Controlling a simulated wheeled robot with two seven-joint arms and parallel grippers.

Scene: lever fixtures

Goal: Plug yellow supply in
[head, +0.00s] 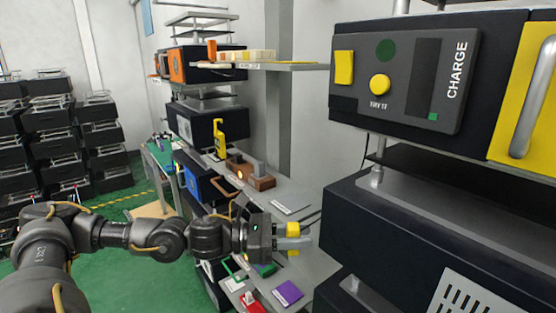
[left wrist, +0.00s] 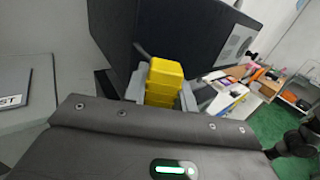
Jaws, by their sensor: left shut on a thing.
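My left gripper (head: 300,238) is shut on a yellow block-like piece (head: 292,229), probably the yellow supply's plug. In the left wrist view the yellow piece (left wrist: 166,76) stands between the grey fingers (left wrist: 160,100). A dark cable-like part shows behind it. In the head view the gripper is left of and below the dark unit with the CHARGE panel (head: 415,78), apart from that panel. The panel bears a yellow button, a yellow square and a dark green round. No socket for the plug can be made out. My right gripper is out of view.
A large black box (head: 400,235) stands close on the right.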

